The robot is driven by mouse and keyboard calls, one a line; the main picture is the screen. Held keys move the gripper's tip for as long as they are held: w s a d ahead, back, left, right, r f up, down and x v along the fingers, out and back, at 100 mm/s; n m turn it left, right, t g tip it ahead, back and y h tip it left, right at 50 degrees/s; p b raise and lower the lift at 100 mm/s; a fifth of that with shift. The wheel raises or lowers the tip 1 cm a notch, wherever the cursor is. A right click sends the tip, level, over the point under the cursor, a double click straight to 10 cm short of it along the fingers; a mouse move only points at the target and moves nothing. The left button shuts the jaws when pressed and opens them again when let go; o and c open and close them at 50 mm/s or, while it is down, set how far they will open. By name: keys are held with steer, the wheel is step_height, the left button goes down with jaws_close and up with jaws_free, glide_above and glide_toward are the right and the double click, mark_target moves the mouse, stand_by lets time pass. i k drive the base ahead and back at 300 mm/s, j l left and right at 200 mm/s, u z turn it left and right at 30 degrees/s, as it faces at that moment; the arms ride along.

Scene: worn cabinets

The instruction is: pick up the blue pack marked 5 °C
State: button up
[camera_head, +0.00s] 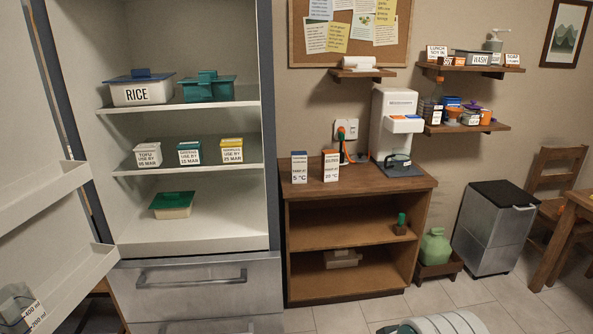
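The blue pack (299,168) is an upright white carton with a blue top and a "5 °C" label. It stands near the left end of the top of a low wooden cabinet (400,184). A similar white pack with a red-orange top (331,166) stands close to its right; its number is too small to read surely. Nothing covers the front of the blue pack.
An open fridge (185,231) with tubs on its shelves stands left of the cabinet. A white coffee machine (396,128) is on the cabinet's right side. A cable and socket (346,130) are behind the packs. A grey bin (493,232) stands right; tiled floor is open in front.

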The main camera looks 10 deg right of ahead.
mark_target(299, 158)
steer(key=i+l+u, duration=0.1)
steer(key=l+u, duration=0.15)
steer(key=u, duration=0.15)
steer(key=i+l+u, duration=0.45)
steer(key=l, duration=0.2)
steer(key=i+l+u, duration=0.2)
steer(key=l, duration=0.2)
steer(key=i+l, duration=0.15)
steer(key=l, duration=0.25)
steer(key=i+l, duration=0.2)
steer(key=l, duration=0.15)
steer(key=i+l+u, duration=0.1)
steer(key=l, duration=0.3)
steer(key=i+l, duration=0.25)
steer(key=l, duration=0.15)
steer(key=i+l, duration=0.15)
steer(key=l, duration=0.25)
steer(key=i+l, duration=0.15)
steer(key=l, duration=0.25)
steer(key=u, duration=0.05)
